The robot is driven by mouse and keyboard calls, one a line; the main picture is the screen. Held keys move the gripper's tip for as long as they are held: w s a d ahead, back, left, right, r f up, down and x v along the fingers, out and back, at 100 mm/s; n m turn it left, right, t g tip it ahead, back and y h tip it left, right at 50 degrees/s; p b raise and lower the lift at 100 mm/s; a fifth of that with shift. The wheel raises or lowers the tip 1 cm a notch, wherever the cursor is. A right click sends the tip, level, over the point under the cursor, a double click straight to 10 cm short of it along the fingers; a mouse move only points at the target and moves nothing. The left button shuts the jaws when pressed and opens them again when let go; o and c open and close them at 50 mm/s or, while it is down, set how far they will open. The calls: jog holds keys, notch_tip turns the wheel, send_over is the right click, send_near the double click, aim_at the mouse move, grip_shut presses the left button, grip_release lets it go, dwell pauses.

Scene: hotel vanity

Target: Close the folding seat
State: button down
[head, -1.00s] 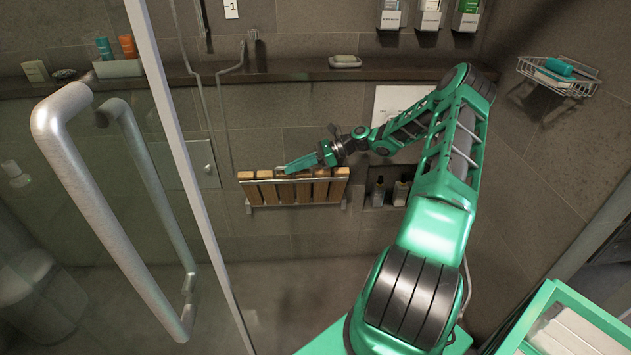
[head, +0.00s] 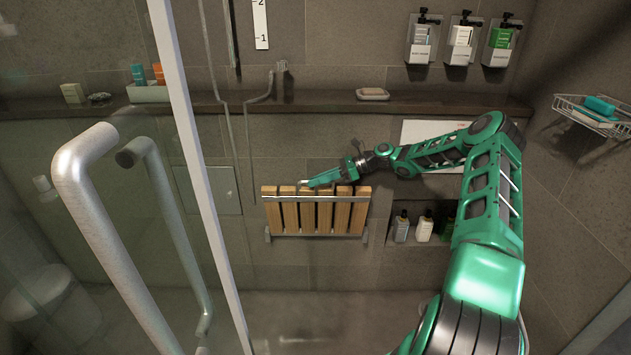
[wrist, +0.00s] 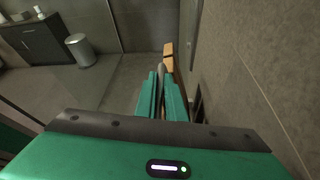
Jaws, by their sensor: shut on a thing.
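The folding seat (head: 316,215) has wooden slats and a metal rail across them. In the head view it hangs on the tiled back wall, tipped up steeply, with its slats facing me. My gripper (head: 308,186) is at its upper edge, left of the middle. In the wrist view my gripper (wrist: 161,72) has its fingers close together at the seat's rail, and a wooden slat of the seat (wrist: 168,50) shows just beyond. The exact contact is small and partly hidden by the fingers.
A glass door with a thick handle (head: 105,215) stands at the left. A dark shelf (head: 300,104) runs above the seat. A niche with bottles (head: 424,228) is to its right, and a wire basket (head: 590,112) hangs at far right. The floor below the seat is clear.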

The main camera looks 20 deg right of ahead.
jog(key=c, duration=2.1)
grip_release()
jog(key=shift+d, duration=0.15)
jog(key=shift+f, duration=0.1)
